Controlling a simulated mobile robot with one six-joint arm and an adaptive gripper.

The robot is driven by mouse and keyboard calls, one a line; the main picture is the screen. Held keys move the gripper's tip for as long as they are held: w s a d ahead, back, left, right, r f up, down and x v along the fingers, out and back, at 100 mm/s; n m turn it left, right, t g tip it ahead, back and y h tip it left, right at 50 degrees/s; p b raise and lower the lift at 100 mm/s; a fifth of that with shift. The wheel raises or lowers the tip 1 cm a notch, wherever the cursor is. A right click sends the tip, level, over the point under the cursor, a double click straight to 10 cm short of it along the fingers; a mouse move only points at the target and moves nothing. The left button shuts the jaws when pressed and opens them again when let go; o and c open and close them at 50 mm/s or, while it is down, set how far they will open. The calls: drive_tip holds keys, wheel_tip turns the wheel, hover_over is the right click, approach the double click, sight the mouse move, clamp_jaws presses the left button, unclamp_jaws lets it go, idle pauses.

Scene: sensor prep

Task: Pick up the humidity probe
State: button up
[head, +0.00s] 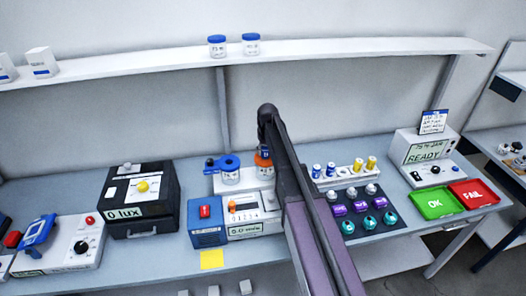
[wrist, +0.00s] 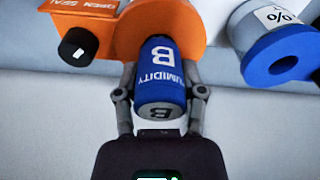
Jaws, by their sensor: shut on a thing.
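The humidity probe (wrist: 160,66) is a blue cylinder marked "B" and "HUMIDITY", in the middle of the wrist view. My gripper (wrist: 161,84) is shut on it, one finger on each side. The probe's far end is at the orange collar (wrist: 190,22) marked "OPEN" and "SEAL"; I cannot tell how deep it sits in it. In the head view the orange collar (head: 263,159) shows left of my arm. There my arm hides most of the gripper and probe.
A blue-collared jar (head: 229,167) stands close left of the orange one; its blue ring (wrist: 283,55) shows in the wrist view. A black box (head: 140,200) is left. A white rack (head: 345,174) with several blue and yellow cylinders, and green and red trays (head: 440,203), are right.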

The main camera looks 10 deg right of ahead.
drive_tip(key=shift+r+p, duration=4.35)
drive_tip(key=shift+r, duration=0.2)
drive_tip(key=shift+s, duration=0.1)
